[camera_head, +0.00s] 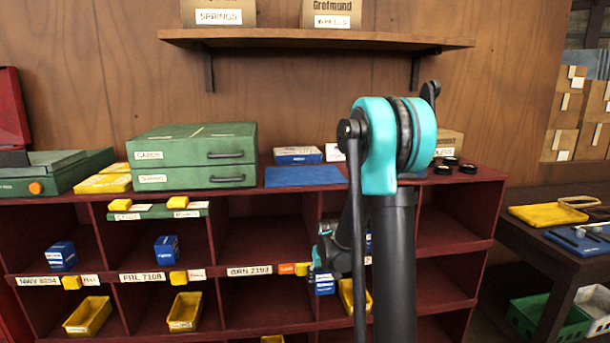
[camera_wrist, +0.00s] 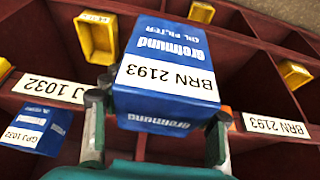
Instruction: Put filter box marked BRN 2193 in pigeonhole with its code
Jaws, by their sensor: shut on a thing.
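The blue and white filter box marked BRN 2193 (camera_wrist: 165,80) is held between the two fingers of my gripper (camera_wrist: 158,112) in the wrist view, its label facing the camera. The matching BRN 2193 shelf label (camera_wrist: 275,124) lies right of the box, apart from it. In the head view the BRN 2193 label (camera_head: 249,270) is on a shelf edge of the red rack, and the pigeonhole above it (camera_head: 265,240) looks empty. My gripper (camera_head: 328,255) is right of that label, partly hidden by my arm.
A box marked GPJ 1032 (camera_wrist: 36,128) sits near a label ending J 1032 (camera_wrist: 48,90). Other blue boxes (camera_head: 61,256) (camera_head: 167,250) and yellow bins (camera_head: 88,316) occupy nearby compartments. Green drawers (camera_head: 195,157) and a blue tray (camera_head: 303,176) stand on the rack top.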

